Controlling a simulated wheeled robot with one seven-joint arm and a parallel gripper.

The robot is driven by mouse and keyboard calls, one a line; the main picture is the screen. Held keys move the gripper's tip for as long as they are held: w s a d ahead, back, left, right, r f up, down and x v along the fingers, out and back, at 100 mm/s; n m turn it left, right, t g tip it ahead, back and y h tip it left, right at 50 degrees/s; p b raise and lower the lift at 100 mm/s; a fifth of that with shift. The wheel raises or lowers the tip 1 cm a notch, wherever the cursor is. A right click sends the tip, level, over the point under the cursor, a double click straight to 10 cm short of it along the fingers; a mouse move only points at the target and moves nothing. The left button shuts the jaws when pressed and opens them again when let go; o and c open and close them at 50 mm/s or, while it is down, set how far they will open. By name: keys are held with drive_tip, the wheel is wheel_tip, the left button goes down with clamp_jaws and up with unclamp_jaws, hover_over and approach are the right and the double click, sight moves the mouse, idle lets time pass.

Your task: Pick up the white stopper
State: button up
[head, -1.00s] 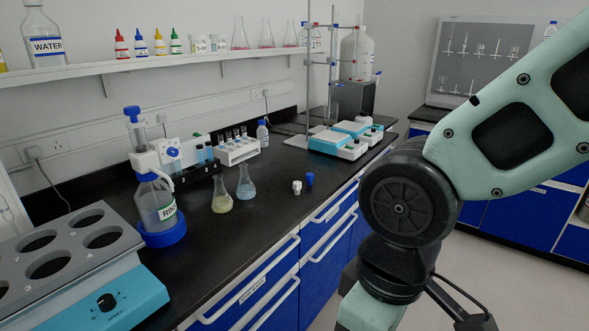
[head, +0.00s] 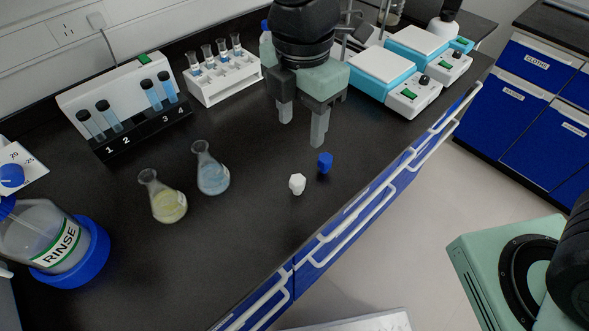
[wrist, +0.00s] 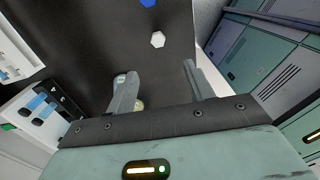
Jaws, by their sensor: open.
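The white stopper (head: 297,184) stands on the black bench top near its front edge. It also shows in the wrist view (wrist: 158,39), beyond my fingertips. A blue stopper (head: 325,162) stands just behind and to the right of it. My gripper (head: 302,128) is open and empty, pointing down above the bench, behind the two stoppers and apart from them. In the wrist view the two grey fingers (wrist: 160,80) are spread, with bare bench between them and the white stopper off ahead.
Two conical flasks, one yellow (head: 167,204) and one blue (head: 212,175), stand left of the stoppers. A white tube rack (head: 225,85) and a black tube block (head: 140,128) stand behind. Hot plates (head: 385,75) are at the right. Bench around the stoppers is clear.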

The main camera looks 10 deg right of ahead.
hover_over(297, 180)
drive_tip(key=f, duration=1.1)
drive_tip(key=shift+d, duration=0.3)
drive_tip(key=shift+a+f+p, duration=0.15)
drive_tip(key=shift+f+p, duration=0.2)
drive_tip(key=shift+f, duration=1.15)
drive_tip(key=shift+a+f+p, duration=0.1)
drive_tip(key=shift+f+p, duration=0.2)
drive_tip(key=shift+f, duration=1.15)
drive_tip(key=c, duration=1)
